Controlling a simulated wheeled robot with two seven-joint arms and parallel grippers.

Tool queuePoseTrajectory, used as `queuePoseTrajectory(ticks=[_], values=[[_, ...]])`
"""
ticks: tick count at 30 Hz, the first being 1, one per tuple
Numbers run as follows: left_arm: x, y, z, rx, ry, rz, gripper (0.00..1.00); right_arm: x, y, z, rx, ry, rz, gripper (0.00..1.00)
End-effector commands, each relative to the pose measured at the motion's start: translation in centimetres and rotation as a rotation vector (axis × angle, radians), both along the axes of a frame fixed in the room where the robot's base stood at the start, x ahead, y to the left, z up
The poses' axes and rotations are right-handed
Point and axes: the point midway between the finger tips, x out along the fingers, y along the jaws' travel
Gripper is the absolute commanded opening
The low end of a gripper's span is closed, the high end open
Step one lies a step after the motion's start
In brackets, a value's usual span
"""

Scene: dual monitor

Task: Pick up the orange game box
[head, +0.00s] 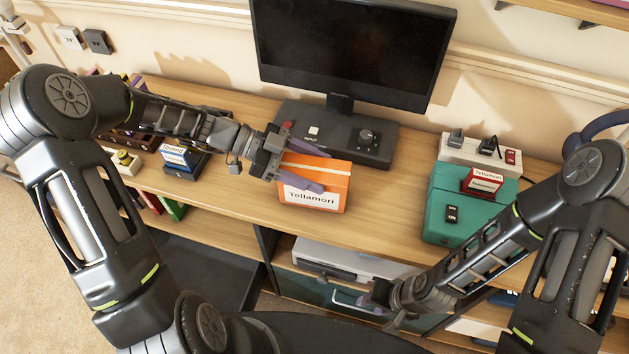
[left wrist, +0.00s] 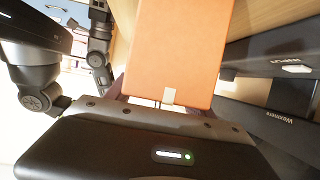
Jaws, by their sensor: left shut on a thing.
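The orange game box (head: 314,190), labelled "Tellamori", is on or just above the wooden desk in front of the monitor base; I cannot tell if it touches the desk. My left gripper (head: 303,173) is shut on it, with one purple finger across its top and one across its front. In the left wrist view the orange box (left wrist: 181,50) fills the middle, between the fingers. My right gripper (head: 374,299) is low, in front of the desk's front edge, away from the box. Its fingers are too small and dark to read.
The monitor (head: 350,55) stands on a dark base (head: 340,133) with a knob, close behind the box. A teal case (head: 455,205) with a small red box on it and a power strip (head: 478,155) stand right. A blue-and-white box (head: 180,160) lies left. Desk right of the orange box is clear.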

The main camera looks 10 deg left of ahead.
Motion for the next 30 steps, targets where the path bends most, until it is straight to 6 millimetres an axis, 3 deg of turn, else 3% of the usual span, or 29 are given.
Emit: queuePoseTrajectory(ticks=[3, 14, 25, 30], values=[[0.0, 0.0, 0.0, 0.000, 0.000, 0.000, 0.12, 0.0, 0.0, 0.0, 0.000, 0.000, 0.000, 0.36], [0.0, 0.0, 0.3, 0.000, -0.001, 0.001, 0.12, 0.0, 0.0, -0.1, 0.000, 0.000, 0.000, 0.36], [0.0, 0.1, 3.6, 0.001, -0.004, 0.000, 0.12, 0.0, 0.0, -1.0, 0.000, 0.000, 0.000, 0.36], [0.0, 3.9, 3.3, 0.001, -0.001, 0.005, 0.12, 0.0, 0.0, -1.7, 0.000, -0.001, 0.000, 0.36]])
